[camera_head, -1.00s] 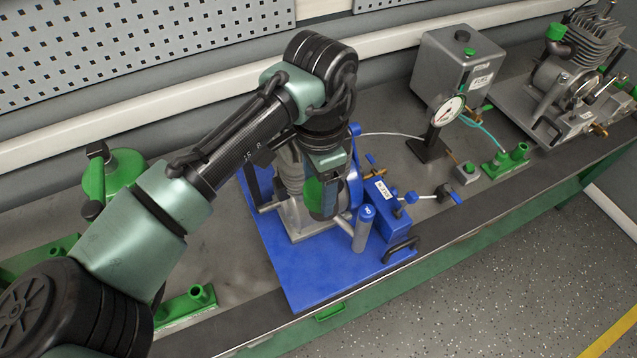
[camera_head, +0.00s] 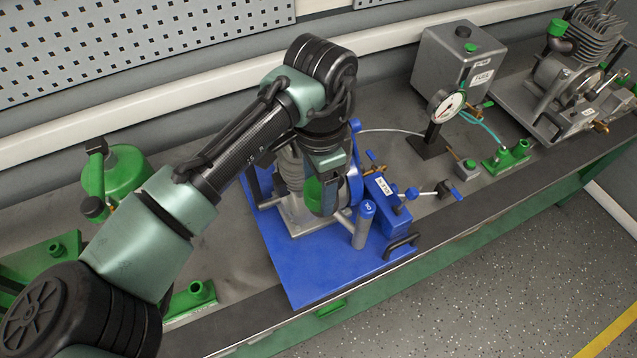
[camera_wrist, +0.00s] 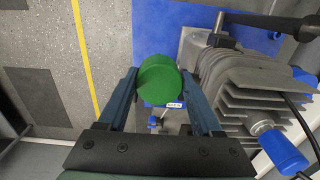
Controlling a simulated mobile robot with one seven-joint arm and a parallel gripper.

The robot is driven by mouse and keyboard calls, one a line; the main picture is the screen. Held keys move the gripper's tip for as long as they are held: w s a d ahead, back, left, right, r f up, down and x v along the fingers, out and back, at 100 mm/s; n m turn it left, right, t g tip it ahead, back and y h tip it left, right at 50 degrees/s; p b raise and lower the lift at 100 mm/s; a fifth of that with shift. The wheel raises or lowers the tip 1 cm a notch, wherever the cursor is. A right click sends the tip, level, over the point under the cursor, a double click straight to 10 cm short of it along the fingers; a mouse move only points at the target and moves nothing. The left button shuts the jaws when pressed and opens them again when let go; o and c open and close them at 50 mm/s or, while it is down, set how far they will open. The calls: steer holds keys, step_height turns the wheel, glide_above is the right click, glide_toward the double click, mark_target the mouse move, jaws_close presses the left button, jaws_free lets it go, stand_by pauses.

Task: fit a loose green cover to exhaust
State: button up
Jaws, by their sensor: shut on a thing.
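In the wrist view a round green cover (camera_wrist: 160,82) sits between the fingers of my gripper (camera_wrist: 160,78), which is shut on it. The cover is held near the finned engine (camera_wrist: 262,88), which stands on a blue base plate (camera_wrist: 150,22). The cover and the engine appear apart, though the gap is hard to judge. In the head view my wrist and gripper are over the same blue plate (camera_head: 305,285) and hide much of the engine. I cannot clearly make out this engine's exhaust. A dark tube (camera_wrist: 262,20) lies beyond the fins in the wrist view.
A blue valve block (camera_head: 385,203) and an upright blue-capped post (camera_head: 363,225) stand close right of my wrist. Farther right are a gauge (camera_head: 447,106), a grey fuel tank (camera_head: 455,60) and another engine (camera_head: 580,75) with a green-capped elbow. A green can (camera_head: 125,172) stands at left.

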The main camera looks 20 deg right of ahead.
mark_target(318, 187)
steer(key=shift+f, duration=0.15)
steer(key=shift+f+b, duration=0.35)
steer(key=shift+f, duration=0.25)
steer(key=o, duration=1.4)
steer(key=shift+c, duration=0.2)
steer(key=shift+r, duration=0.1)
steer(key=shift+r+p, duration=3.25)
steer(key=shift+r, duration=0.2)
